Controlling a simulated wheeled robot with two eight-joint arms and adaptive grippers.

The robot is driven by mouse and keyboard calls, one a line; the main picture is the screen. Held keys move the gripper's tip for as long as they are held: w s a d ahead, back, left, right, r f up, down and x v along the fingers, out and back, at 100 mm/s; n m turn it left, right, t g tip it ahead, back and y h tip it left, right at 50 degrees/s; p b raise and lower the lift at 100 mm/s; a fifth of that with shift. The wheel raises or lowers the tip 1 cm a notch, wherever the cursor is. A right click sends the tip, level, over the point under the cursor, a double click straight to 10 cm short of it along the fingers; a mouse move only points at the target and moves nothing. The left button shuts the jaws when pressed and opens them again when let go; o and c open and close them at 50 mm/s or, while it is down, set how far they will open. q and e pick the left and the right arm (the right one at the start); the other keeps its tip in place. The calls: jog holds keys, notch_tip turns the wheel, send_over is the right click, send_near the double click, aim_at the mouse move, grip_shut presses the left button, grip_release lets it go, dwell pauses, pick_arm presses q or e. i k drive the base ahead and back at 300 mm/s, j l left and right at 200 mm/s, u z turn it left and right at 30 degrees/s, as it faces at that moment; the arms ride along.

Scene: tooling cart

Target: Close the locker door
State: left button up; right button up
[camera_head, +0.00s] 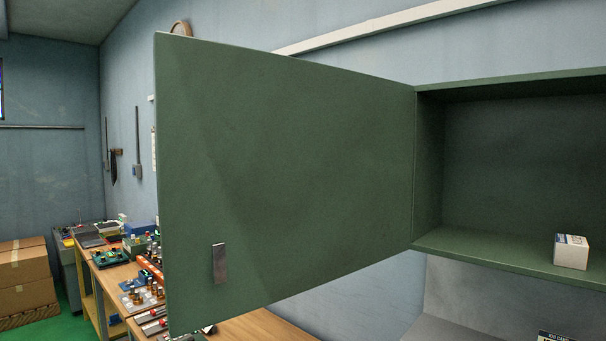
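The green locker door (300,170) stands wide open and fills the middle of the head view. It is hinged at the left side of the locker (520,262) and swings out toward the left. A small metal handle plate (220,263) sits low near the door's free edge. The locker's inside is open to view at the right. Neither of my grippers shows in this view.
A small white box (571,251) stands on the locker floor near its front edge. A wooden workbench (255,328) with tools and parts runs below and behind the door. Cardboard boxes (26,277) are stacked at far left.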

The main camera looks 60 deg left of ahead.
aim_at(302, 169)
jog(key=k+j, duration=0.1)
jog(key=j, duration=0.45)
jog(key=k+j, duration=0.1)
jog(key=j, duration=0.5)
jog(key=k+j, duration=0.1)
jog(key=j, duration=0.45)
jog(key=k+j+u, duration=0.1)
jog(key=j, duration=0.45)
